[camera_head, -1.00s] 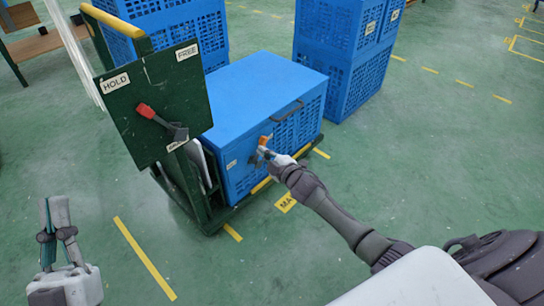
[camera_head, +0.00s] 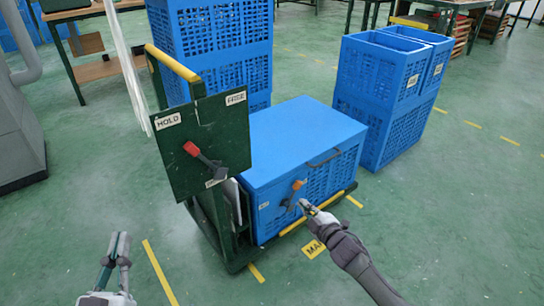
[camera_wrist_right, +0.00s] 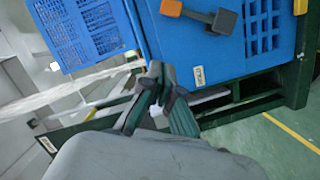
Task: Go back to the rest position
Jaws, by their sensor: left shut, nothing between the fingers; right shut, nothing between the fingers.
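My right gripper (camera_head: 303,205) is shut and empty in front of the blue crate (camera_head: 305,125) on the cart. It is below and right of the orange-tipped latch handle (camera_head: 297,185) and looks apart from it. In the right wrist view, the shut right fingers (camera_wrist_right: 157,72) point at the crate and cart edge. The latch handle (camera_wrist_right: 222,20) shows above and beyond them. My left gripper (camera_head: 118,238) is shut and empty at the lower left, over bare floor.
A green cart panel (camera_head: 230,150) carries a red-tipped lever (camera_head: 192,149) and HOLD and FREE labels. Blue crates (camera_head: 387,110) stand at right, with another stack (camera_head: 215,40) behind. A grey machine (camera_head: 15,130) stands far left. The green floor in front is clear.

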